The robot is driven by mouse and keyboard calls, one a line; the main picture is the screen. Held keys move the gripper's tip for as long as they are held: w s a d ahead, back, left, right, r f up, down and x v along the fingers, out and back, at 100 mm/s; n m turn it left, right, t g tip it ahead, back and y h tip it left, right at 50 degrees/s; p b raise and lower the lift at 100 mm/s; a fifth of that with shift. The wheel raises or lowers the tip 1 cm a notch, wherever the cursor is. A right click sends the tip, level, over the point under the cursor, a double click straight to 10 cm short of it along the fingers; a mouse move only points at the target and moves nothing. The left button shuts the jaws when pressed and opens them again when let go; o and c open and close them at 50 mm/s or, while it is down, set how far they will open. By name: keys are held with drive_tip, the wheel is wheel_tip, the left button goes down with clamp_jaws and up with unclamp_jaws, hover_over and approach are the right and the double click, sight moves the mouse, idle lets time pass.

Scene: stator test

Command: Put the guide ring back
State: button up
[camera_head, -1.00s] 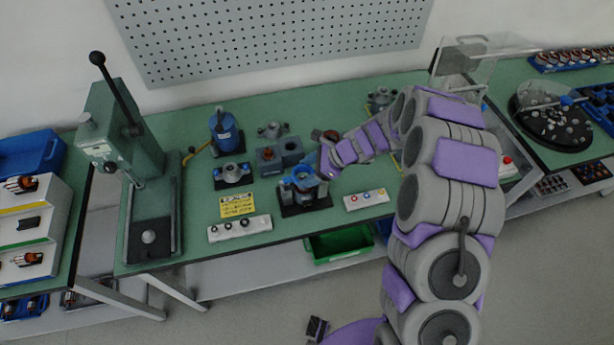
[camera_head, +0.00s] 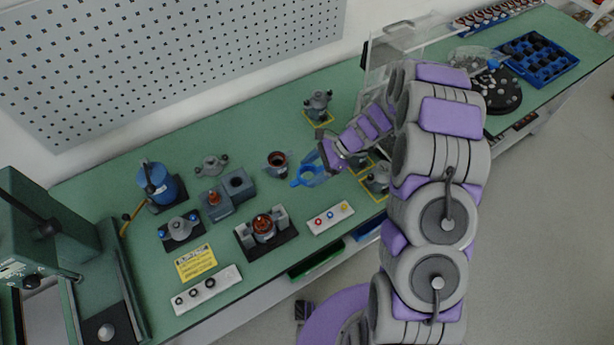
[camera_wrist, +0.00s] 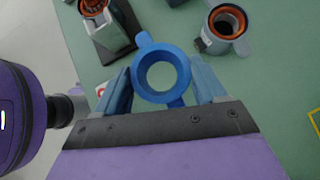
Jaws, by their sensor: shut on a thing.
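The blue guide ring (camera_head: 304,182), with tabs on its rim, is held above the green bench in the head view. In the wrist view the ring (camera_wrist: 160,52) sits between both fingers, its open hole facing the camera. My gripper (camera_head: 319,165) is shut on it; in the wrist view my gripper's fingers (camera_wrist: 162,76) press on its two sides. A stator with copper windings (camera_head: 264,226) stands uncovered in a black-based fixture (camera_head: 248,244), left of and nearer than the ring. Part of it shows at the top left of the wrist view (camera_wrist: 97,8).
A grey cup-like part with a reddish inside (camera_head: 277,163) stands just left of the ring. A grey block (camera_head: 237,186), a blue bottle (camera_head: 157,184) and a button strip (camera_head: 330,217) are on the bench. Yellow-marked spots with grey parts (camera_head: 378,180) lie right, near my arm.

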drive_tip(key=f, duration=0.2)
drive_tip(key=d+f, duration=0.1)
drive_tip(key=f, duration=0.1)
drive_tip(key=d+f+b, duration=0.1)
drive_tip(key=f, duration=0.1)
drive_tip(key=shift+w+d+f, duration=0.15)
drive_tip(key=shift+w+d, duration=0.05)
drive_tip(key=shift+a+f, duration=0.25)
drive_tip(key=shift+f, duration=0.05)
drive_tip(key=f, duration=0.1)
drive_tip(key=a+f, duration=0.1)
drive_tip(key=f, duration=0.1)
drive_tip(key=shift+f+b, duration=0.1)
drive_tip(key=shift+b, duration=0.2)
drive_tip(key=shift+d+f, duration=0.15)
drive_tip(key=shift+d, duration=0.5)
drive_tip(key=o, duration=1.1)
drive_tip(key=shift+a, duration=0.4)
drive_tip(key=shift+d, duration=0.15)
